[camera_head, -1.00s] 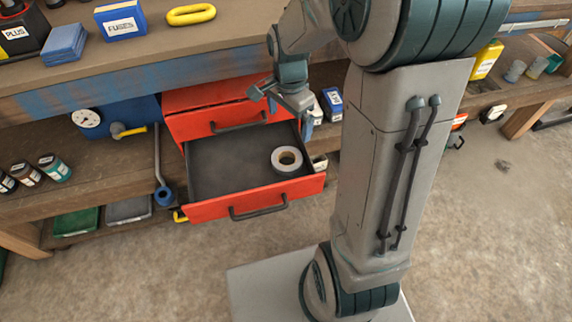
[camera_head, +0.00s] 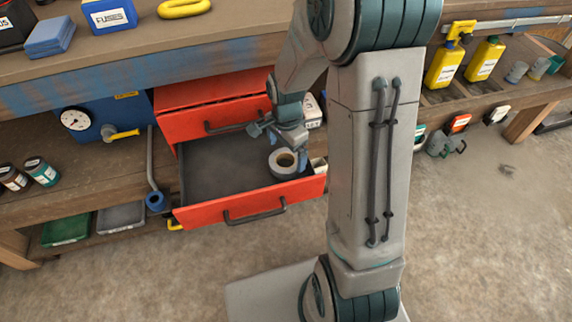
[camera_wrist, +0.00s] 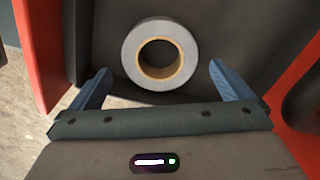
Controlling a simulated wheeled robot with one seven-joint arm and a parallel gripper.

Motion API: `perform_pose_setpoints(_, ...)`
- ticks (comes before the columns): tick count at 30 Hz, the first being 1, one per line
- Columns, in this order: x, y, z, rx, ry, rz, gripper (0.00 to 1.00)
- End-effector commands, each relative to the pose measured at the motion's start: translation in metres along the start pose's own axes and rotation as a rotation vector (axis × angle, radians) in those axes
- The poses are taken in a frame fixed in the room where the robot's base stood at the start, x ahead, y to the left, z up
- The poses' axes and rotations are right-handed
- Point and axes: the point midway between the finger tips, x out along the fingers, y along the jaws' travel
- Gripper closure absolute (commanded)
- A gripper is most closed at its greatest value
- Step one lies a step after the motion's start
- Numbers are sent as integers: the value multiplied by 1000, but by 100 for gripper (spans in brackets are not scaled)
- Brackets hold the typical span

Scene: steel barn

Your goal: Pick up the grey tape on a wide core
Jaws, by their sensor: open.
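The grey tape on a wide core (camera_head: 284,163) lies flat in the open red drawer (camera_head: 250,208), near its front right corner. Its tan core and open hole show in the wrist view (camera_wrist: 160,54). My gripper (camera_head: 278,147) is above the drawer, close to the tape in the head view. In the wrist view the blue fingers of my gripper (camera_wrist: 154,86) are spread wide, with the tape ahead of them and roughly centred between them. Nothing is between the fingers. The height of the fingers above the tape is hard to tell.
The upper red drawer (camera_head: 212,104) is shut, just above and behind the open one. The wooden bench top (camera_head: 120,62) overhangs them. Blue pipe-like tool (camera_head: 152,170) stands left of the drawer. Concrete floor (camera_head: 150,275) in front is clear.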

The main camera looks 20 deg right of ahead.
Motion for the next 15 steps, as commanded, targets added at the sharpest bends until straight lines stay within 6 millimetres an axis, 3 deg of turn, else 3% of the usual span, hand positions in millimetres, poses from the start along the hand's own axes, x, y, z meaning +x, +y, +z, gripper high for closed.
perform_pose_setpoints(1, 14, 1, 0, 0, -2, 3, 0)
perform_pose_setpoints(4, 27, 1, 1, 0, -2, 3, 0)
perform_pose_setpoints(12, 30, 0, 0, 0, 0, -1, 0)
perform_pose_setpoints(15, 30, 0, 0, 0, 0, -1, 28)
